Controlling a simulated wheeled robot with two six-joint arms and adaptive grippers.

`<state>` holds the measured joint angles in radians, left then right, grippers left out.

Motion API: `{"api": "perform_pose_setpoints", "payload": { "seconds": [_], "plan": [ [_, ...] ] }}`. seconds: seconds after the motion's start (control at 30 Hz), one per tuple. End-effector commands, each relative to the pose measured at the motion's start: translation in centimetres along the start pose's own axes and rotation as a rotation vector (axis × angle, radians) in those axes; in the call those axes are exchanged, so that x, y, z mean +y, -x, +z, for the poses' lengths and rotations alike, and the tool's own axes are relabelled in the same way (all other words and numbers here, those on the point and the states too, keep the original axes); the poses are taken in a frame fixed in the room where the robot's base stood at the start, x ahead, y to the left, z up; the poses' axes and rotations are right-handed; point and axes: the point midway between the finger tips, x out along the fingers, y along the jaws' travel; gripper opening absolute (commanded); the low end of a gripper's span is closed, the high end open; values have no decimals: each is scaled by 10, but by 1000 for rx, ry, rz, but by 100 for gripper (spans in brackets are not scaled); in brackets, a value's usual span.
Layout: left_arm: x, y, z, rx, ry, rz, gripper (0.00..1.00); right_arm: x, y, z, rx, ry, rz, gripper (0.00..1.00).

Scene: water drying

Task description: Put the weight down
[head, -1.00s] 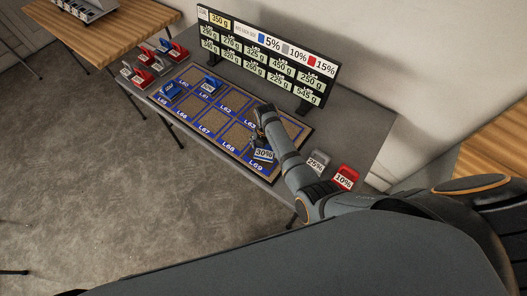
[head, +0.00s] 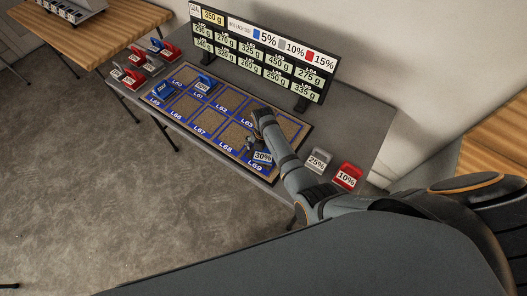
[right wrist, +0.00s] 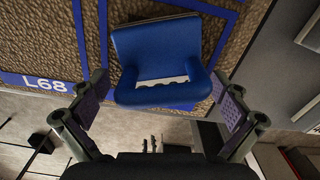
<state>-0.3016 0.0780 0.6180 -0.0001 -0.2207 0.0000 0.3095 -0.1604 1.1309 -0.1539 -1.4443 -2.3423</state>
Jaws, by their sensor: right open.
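In the right wrist view the same blue weight (right wrist: 160,55) sits on the brown cell surface beside the L68 label. My right gripper (right wrist: 163,108) is open, with one finger on each side of the weight's near end and gaps between. In the head view my right gripper (head: 252,146) is beside the weight, partly hidden by its own arm. My left gripper is out of view.
A sign board (head: 262,50) with gram readings stands behind the mat. A grey weight (head: 317,161) and a red weight (head: 347,176) stand at right. Several more weights stand at the table's left end.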

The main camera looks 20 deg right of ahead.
Motion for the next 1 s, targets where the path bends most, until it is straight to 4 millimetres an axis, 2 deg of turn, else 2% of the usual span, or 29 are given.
{"api": "perform_pose_setpoints", "payload": {
  "seconds": [0.17, 0.27, 0.37, 0.7, 0.77, 0.8, 1.0],
  "plan": [
    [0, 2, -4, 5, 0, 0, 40, 0, 4, 0, 0, 0, 0, 100],
    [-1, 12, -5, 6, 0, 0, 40, 0, 14, 0, 0, 0, 0, 100],
    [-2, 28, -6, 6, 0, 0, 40, 0, 28, 0, 0, 0, 0, 100],
    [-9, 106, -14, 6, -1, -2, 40, 0, 99, 0, 0, 0, 0, 100],
    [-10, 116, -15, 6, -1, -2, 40, 0, 108, 0, 0, 0, 0, 100],
    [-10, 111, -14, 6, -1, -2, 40, 1, 110, 0, -1, 0, 2, 100],
    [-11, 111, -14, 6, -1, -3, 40, 0, 124, 0, 0, 0, 0, 100]
  ]
}}
